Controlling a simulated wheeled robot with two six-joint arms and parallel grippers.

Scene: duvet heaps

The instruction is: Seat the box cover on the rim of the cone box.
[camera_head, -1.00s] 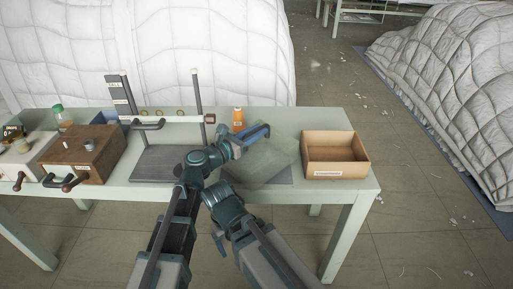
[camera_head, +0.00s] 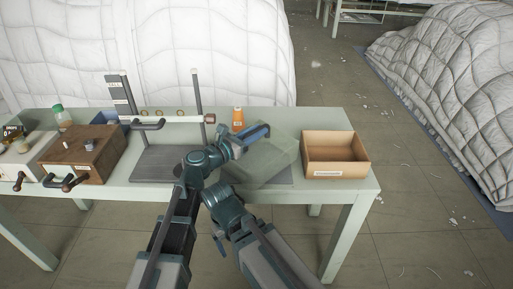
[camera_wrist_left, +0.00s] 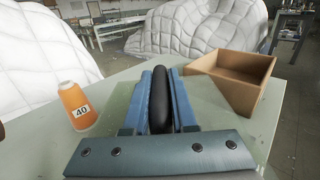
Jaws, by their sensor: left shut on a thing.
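The cone box (camera_head: 325,172) is an open tan cardboard box with a pale label, at the right end of the table; it also shows in the left wrist view (camera_wrist_left: 243,67). The box cover (camera_head: 275,160) is a pale green, see-through sheet left of the box; in the left wrist view it spreads under the fingers (camera_wrist_left: 217,112). My left gripper (camera_head: 258,133) is shut on the cover's dark, rounded handle (camera_wrist_left: 161,98), which lies between its blue fingers. The cover is apart from the box rim. Its height above the table is hard to tell. I do not see my right gripper.
An orange thread cone (camera_head: 238,118) marked 40 stands just behind the cover. A grey stand (camera_head: 128,100) with a horizontal bar is to the left, with a brown wooden box (camera_head: 85,155) beyond it. The table's right edge is close to the cone box.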

